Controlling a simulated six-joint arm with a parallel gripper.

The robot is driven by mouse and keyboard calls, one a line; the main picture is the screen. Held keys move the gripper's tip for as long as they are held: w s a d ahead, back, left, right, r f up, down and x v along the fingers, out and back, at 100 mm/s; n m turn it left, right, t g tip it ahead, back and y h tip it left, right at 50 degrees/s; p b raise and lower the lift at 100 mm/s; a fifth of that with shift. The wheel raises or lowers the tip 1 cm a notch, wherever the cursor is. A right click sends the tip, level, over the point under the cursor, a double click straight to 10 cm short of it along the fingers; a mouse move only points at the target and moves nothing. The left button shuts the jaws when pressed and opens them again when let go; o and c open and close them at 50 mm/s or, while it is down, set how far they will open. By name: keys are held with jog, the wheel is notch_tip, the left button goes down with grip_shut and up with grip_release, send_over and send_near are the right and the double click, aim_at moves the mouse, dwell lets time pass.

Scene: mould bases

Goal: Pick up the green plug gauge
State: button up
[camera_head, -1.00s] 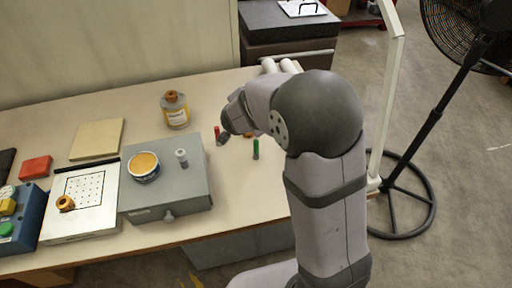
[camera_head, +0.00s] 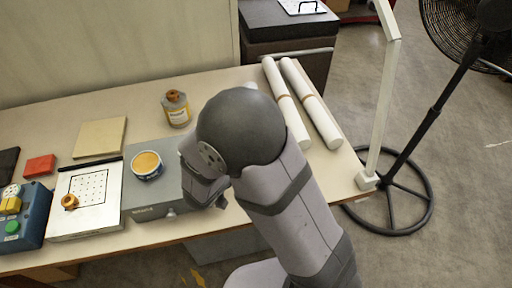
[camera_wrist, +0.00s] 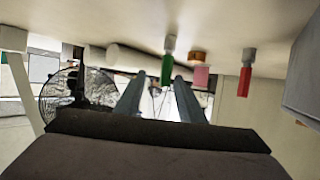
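The green plug gauge (camera_wrist: 167,62) shows in the wrist view, which is upside down. It has a green body and a grey end, and it stands on the table. My gripper (camera_wrist: 159,80) is open, with its two grey fingers apart on either side of the gauge's line of sight. The gauge appears beyond the fingertips, and nothing shows between the fingers. In the head view my arm hides the gauge and most of the gripper.
A red gauge (camera_wrist: 246,78) and an orange-and-pink piece (camera_wrist: 199,70) stand near the green gauge. White rolls (camera_head: 310,103) lie at the table's right side. A grey box (camera_head: 148,196) bears a tub (camera_head: 145,166). A bottle (camera_head: 177,109) stands behind.

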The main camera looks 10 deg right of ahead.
jog(key=shift+a+p+x, duration=0.15)
jog(key=shift+p+x, duration=0.2)
jog(key=shift+x, duration=1.2)
jog(key=shift+a+p+x, duration=0.15)
jog(key=shift+p+x, duration=0.15)
jog(key=shift+x, duration=1.25)
jog(key=shift+w+f, duration=0.2)
jog(key=shift+c, duration=0.4)
grip_shut()
